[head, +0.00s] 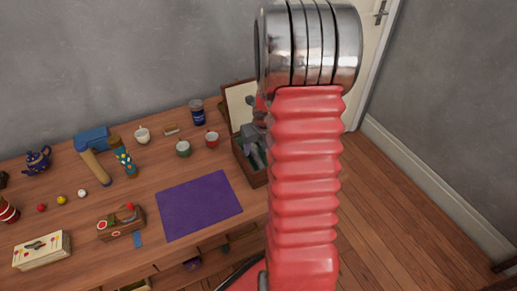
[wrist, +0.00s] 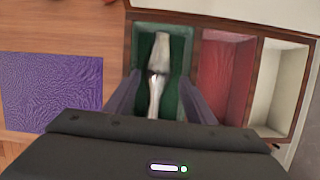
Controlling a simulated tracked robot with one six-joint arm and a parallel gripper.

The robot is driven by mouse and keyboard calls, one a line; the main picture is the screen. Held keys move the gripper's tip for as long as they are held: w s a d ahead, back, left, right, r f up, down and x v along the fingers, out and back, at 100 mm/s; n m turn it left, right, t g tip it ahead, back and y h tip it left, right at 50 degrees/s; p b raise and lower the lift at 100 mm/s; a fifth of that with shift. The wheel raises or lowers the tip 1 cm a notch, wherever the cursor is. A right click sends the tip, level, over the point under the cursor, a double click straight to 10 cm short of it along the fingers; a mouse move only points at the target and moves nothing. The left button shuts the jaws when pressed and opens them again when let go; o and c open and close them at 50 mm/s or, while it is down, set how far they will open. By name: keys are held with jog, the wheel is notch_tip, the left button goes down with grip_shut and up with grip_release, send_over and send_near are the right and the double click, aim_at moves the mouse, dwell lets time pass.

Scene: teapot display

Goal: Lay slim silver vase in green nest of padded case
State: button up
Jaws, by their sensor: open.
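The padded case shows in the wrist view with a wooden rim (wrist: 225,20) and a green nest (wrist: 143,45), a red nest (wrist: 228,75) and a cream nest (wrist: 278,88) side by side. The slim silver vase (wrist: 160,52) lies lengthwise in the green nest, its near end hidden by my gripper's body. My gripper (wrist: 158,95) is open, with one finger on each side of the vase and gaps to it. In the head view my red arm hides much of the case (head: 257,178), whose lid (head: 240,103) stands open.
A purple mat (head: 200,204) lies left of the case. A hammer (head: 93,140) and patterned vase (head: 122,156) are farther left.

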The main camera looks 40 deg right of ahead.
aim_at(260, 160)
jog(key=d+v, duration=0.1)
jog(key=v, duration=0.9)
jog(key=shift+a, duration=0.5)
jog(key=shift+r, duration=0.1)
